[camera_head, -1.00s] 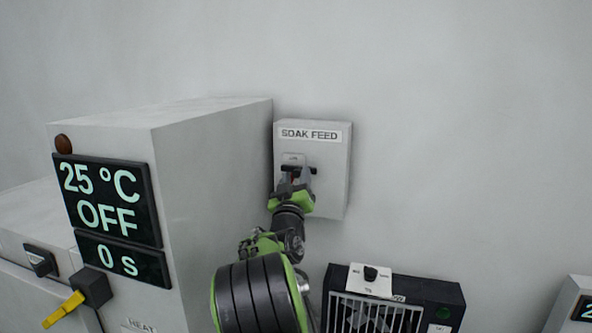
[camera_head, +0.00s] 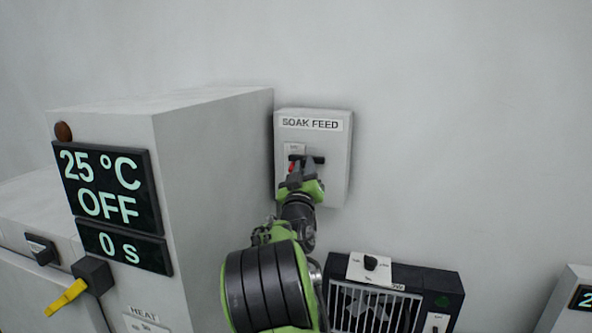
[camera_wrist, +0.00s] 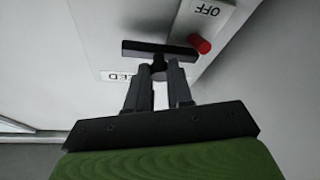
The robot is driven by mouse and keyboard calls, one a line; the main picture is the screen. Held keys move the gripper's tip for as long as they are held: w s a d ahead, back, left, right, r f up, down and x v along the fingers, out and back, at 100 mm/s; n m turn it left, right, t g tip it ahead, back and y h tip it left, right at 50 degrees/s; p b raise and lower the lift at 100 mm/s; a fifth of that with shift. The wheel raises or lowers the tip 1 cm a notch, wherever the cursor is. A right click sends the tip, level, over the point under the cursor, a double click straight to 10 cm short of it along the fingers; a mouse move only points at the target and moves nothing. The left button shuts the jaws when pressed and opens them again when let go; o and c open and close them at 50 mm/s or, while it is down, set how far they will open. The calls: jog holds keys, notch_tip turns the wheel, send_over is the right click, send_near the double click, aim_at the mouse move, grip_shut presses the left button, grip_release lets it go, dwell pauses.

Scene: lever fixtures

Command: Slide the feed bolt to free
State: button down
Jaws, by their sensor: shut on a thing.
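The feed bolt is a black T-shaped handle (camera_head: 316,160) on the front of the white SOAK FEED box (camera_head: 335,180) on the wall. My gripper (camera_head: 304,174) is at the bolt, its fingers shut on the handle's short stem. In the wrist view, the fingers (camera_wrist: 159,75) stand on both sides of the stem, and the black crossbar (camera_wrist: 150,48) lies beyond their tips. A red peg (camera_wrist: 200,44) shows beside the crossbar, next to a pale plate marked OFF (camera_wrist: 215,12). In the head view, my gripper hides the lower part of the bolt.
A large grey cabinet (camera_head: 215,180) stands close on the left, with a 25 °C OFF display (camera_head: 108,195) and a yellow-handled lever (camera_head: 65,302). A black fan-like unit (camera_head: 385,300) with a knob stands below right. The wall right of the box is clear.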

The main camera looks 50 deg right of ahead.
aim_at(328, 172)
jog(key=s+d, duration=0.1)
jog(key=s, duration=0.2)
jog(key=s+d, duration=0.1)
jog(key=s, duration=0.1)
jog(key=shift+d, duration=0.35)
jog(key=c, duration=1)
grip_release()
jog(key=shift+s, duration=0.25)
jog(key=shift+w, duration=0.1)
jog(key=b+v, duration=0.8)
jog(key=v, duration=0.7)
jog(key=shift+s+a, duration=0.2)
jog(key=shift+a, duration=0.15)
